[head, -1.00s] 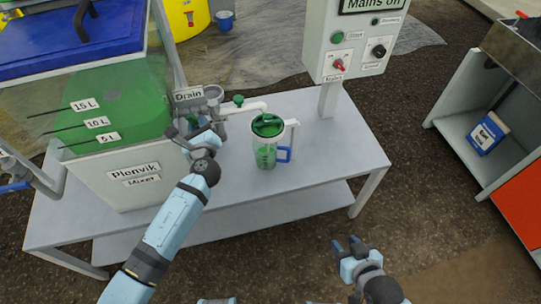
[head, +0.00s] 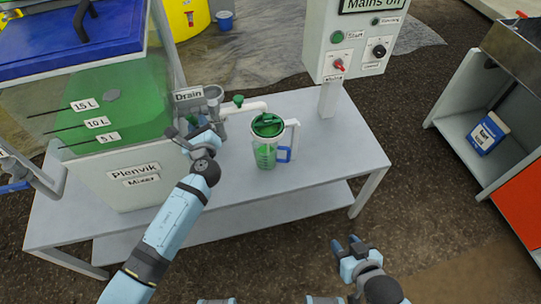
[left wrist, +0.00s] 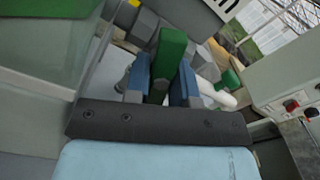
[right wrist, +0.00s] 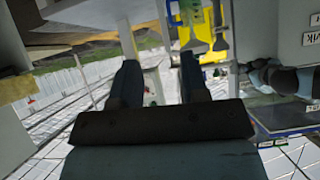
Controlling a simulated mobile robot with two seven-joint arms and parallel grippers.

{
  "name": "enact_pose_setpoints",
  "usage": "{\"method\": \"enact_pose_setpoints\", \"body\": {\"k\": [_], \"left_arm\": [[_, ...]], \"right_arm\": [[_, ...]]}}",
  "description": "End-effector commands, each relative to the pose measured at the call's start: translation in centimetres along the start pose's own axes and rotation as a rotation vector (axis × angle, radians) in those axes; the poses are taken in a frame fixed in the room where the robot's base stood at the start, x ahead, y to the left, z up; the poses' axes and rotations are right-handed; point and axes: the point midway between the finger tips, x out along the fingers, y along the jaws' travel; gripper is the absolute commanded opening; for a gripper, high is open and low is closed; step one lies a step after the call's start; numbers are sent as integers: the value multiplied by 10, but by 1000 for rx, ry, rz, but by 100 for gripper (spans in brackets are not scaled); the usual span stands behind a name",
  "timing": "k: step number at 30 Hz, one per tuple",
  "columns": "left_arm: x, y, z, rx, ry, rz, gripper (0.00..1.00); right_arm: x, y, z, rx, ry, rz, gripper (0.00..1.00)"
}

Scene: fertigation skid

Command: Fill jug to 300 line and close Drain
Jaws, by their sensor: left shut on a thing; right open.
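The clear jug (head: 266,158) stands upright on the bench under the end of a white outlet pipe (head: 252,108). The Drain label (head: 188,95) is on the tank's right side, above the valve. My left gripper (head: 188,134) is there, shut on a green valve handle (left wrist: 172,48), seen between its fingers in the left wrist view. My right gripper (head: 349,246) is open and empty in front of the bench; its fingers also show in the right wrist view (right wrist: 158,85).
The mixer tank (head: 110,125) with green liquid, marked 5, 10 and 15 L, fills the bench's left. A control box (head: 350,45) with a red switch stands at the back right. The bench top (head: 345,160) right of the jug is clear. A shelf unit (head: 490,110) stands far right.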

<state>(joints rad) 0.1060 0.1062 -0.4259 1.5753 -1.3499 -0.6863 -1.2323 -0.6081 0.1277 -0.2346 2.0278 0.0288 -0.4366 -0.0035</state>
Motion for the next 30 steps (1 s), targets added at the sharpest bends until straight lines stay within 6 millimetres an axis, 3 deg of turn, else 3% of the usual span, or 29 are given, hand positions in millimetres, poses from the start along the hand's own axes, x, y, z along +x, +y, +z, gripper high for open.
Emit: {"method": "enact_pose_setpoints", "body": {"k": [1, 7, 12, 19, 27, 28, 30], "left_arm": [[6, -1, 14, 0, -24, -1, 3], [6, -2, 15, 5, -23, -1, 3], [7, -5, 24, 177, -22, 1, 2], [7, -4, 19, 467, -22, 6, 2], [7, -1, 12, 506, -22, 7, 3], [7, -1, 12, 506, -22, 7, 29], [6, -1, 11, 506, -20, 6, 45]], "right_arm": [[-1, 0, -1, 0, 0, 0, 41], [-2, 0, -2, 0, 0, 0, 41], [-18, -1, -25, -16, 8, 3, 41], [-35, -1, -40, -39, 19, 6, 41], [-34, 0, -37, -40, 10, 6, 41], [-34, 0, -37, -40, 9, 6, 41], [-34, 0, -37, -40, 9, 6, 41]]}}
